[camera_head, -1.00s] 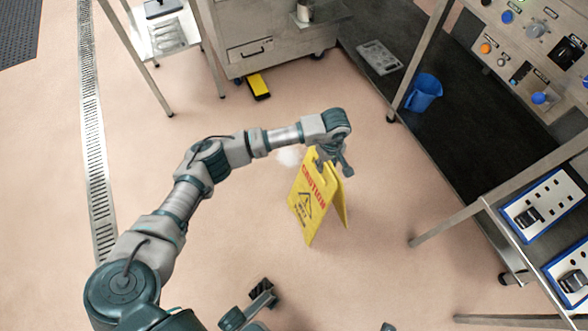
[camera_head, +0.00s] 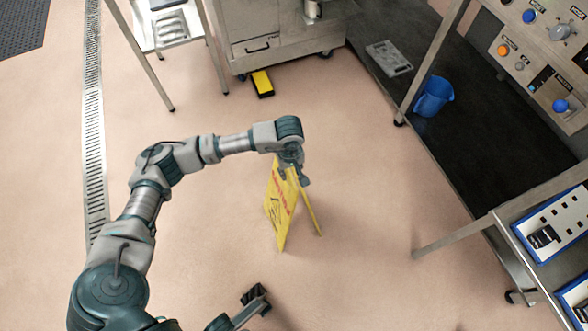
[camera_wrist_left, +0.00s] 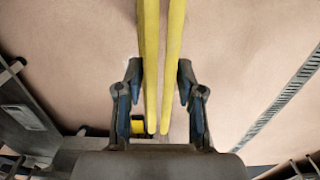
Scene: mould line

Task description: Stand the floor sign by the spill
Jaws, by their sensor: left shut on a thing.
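The yellow caution floor sign (camera_head: 279,210) is a folding A-frame in the middle of the head view, upright with its two panels apart at the bottom. My left gripper (camera_head: 293,173) is at its top edge, shut on it. I cannot tell whether its feet touch the floor. In the left wrist view the two yellow panels (camera_wrist_left: 150,60) run between the fingers of my left gripper (camera_wrist_left: 160,95). The spill does not show clearly now; my arm or the sign may hide it.
A steel cabinet (camera_head: 285,42) and a yellow-black object (camera_head: 262,84) are at the back. A blue bucket (camera_head: 434,97) stands on a dark mat (camera_head: 470,145) at the right, near bench legs. A floor drain (camera_head: 94,150) runs down the left. Floor around the sign is clear.

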